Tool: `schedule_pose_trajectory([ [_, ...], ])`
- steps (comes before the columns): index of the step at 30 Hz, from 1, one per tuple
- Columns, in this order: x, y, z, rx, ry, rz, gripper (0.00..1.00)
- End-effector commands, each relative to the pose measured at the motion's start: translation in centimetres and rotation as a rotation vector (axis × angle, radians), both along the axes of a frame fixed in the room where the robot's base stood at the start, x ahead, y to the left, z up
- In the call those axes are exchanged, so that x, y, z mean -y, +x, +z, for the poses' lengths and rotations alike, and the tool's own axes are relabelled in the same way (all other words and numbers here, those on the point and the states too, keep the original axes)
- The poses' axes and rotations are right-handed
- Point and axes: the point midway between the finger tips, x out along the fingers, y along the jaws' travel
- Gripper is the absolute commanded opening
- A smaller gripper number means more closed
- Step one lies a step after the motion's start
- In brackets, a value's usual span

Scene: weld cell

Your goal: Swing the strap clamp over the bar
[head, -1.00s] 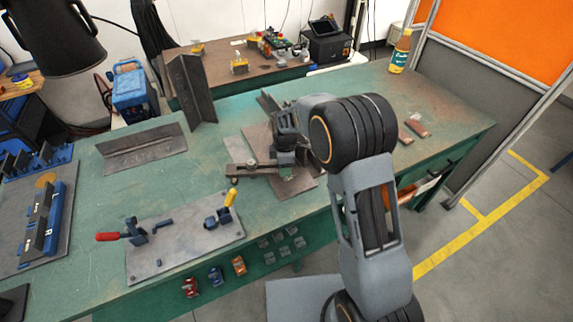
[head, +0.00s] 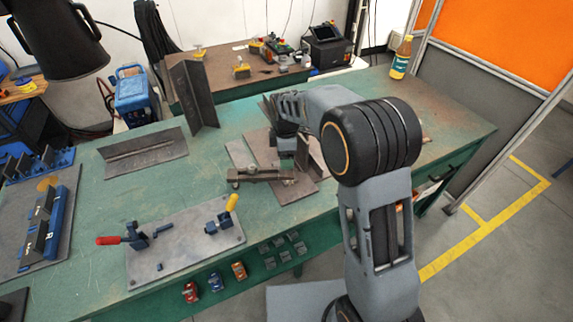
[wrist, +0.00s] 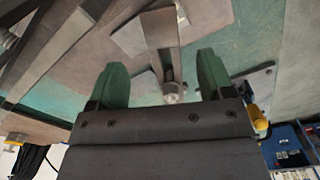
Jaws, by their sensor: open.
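The strap clamp (head: 262,174) is a narrow flat metal strap lying over the brown steel plates, with a bolt near its left end in the head view. In the wrist view the strap (wrist: 158,28) runs down from the top edge, and a bolt head shows at its near end. My gripper (wrist: 163,82) is open; its two green fingers stand either side of the strap's end, with gaps on both sides. In the head view my gripper (head: 287,143) is above the plates, partly hidden by my arm. A long dark bar (wrist: 62,50) crosses the wrist view's upper left; I cannot tell where it touches the strap.
A fixture plate (head: 185,245) with red- and yellow-handled toggle clamps lies front left. An upright angle piece (head: 192,95) and a lying one (head: 145,153) stand behind. A bottle (head: 401,57) is at the far right. The green bench (head: 450,115) is mostly clear at right.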

Motion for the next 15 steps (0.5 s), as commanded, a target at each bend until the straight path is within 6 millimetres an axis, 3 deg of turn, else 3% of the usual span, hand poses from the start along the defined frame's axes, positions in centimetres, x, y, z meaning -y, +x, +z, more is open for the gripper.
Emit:
schedule_pose_trajectory([
  [6, 0.0, 0.0, 3.9, 0.002, 0.000, 0.000, 0.74],
  [15, 0.0, 0.0, 6.2, 0.000, 0.000, 0.000, 0.74],
])
